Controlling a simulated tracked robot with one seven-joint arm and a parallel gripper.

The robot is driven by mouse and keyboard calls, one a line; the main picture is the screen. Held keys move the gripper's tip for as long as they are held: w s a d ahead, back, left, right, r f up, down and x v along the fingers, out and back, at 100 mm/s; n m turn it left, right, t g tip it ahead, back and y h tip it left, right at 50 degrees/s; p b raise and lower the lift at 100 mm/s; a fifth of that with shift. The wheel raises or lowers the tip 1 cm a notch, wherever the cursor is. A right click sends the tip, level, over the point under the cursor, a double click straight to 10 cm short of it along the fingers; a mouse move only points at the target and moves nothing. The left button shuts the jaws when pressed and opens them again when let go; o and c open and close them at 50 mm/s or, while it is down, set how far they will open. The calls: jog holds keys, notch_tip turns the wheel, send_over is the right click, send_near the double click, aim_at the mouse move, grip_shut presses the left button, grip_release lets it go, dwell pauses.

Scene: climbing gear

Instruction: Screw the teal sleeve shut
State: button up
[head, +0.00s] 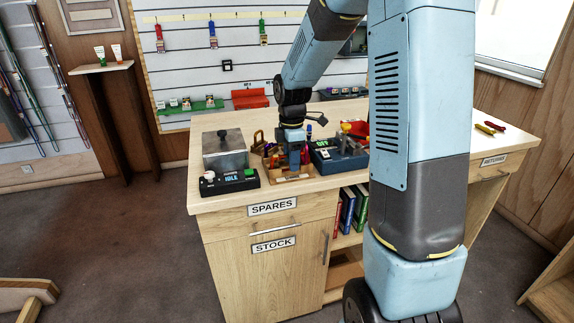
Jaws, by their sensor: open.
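My gripper (293,158) points down at the worktop of the wooden counter (215,190), over a small wooden tray (290,186) that holds small coloured items. The gripper is open; its fingertips are small and partly lost among the items around them. I cannot make out a teal sleeve in this view. It may be hidden behind the gripper or my arm, or be too small to tell.
Red and yellow tools (489,127) lie at the right.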

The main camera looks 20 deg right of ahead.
jog(key=shift+s, duration=0.3)
jog(key=shift+r, duration=0.85)
jog(key=shift+r, duration=0.35)
jog(key=shift+r, duration=0.25)
jog(key=shift+w, duration=0.1)
jog(key=shift+w, duration=0.55)
jog(key=shift+f, duration=0.1)
